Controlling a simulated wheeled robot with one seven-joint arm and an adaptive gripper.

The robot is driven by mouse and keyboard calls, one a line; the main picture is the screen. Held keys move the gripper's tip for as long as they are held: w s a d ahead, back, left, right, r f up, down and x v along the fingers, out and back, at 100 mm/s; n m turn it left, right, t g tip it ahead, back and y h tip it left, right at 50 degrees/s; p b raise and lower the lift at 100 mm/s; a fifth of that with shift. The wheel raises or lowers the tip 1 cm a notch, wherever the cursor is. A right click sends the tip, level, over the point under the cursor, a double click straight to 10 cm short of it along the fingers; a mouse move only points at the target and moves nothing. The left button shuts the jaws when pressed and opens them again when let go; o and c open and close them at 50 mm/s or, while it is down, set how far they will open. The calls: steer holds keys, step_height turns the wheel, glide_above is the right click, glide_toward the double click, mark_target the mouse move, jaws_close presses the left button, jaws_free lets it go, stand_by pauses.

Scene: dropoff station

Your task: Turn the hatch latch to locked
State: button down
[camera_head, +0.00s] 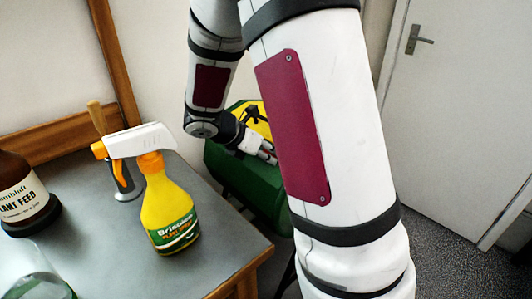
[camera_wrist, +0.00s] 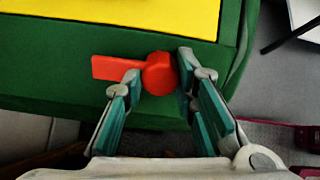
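The hatch latch (camera_wrist: 158,73) is red, with a round hub and a flat handle pointing left in the wrist view. It sits on the green front of a box (camera_wrist: 45,65) with a yellow panel above. My gripper (camera_wrist: 159,68) has its two fingers spread, one on each side of the hub; the left finger overlaps the handle's root in the picture. Small gaps seem to show beside the hub, but contact is hard to judge. In the head view, my gripper (camera_head: 268,152) is at the green box (camera_head: 237,178), and the latch is not visible there.
A grey table (camera_head: 110,250) at left holds a yellow spray bottle (camera_head: 170,205), a brown plant feed bottle (camera_head: 22,195), a clear glass (camera_head: 35,275) and an orange-handled tool (camera_head: 122,175). A white door (camera_head: 460,110) stands at right, with open floor before it.

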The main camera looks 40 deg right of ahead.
steer(key=shift+m, duration=0.3)
steer(key=m+b, duration=0.2)
steer(key=m, duration=0.1)
steer(key=shift+m, duration=0.3)
steer(key=m+b, duration=0.2)
steer(key=m, duration=0.2)
steer(key=shift+f+m+b, duration=0.1)
steer(key=shift+m+b, duration=0.2)
steer(key=m+b, duration=0.3)
steer(key=m, duration=0.2)
steer(key=shift+b, duration=0.4)
steer(key=shift+m+b, duration=1.4)
steer(key=shift+m, duration=0.7)
steer(key=c, duration=1.3)
jaws_free()
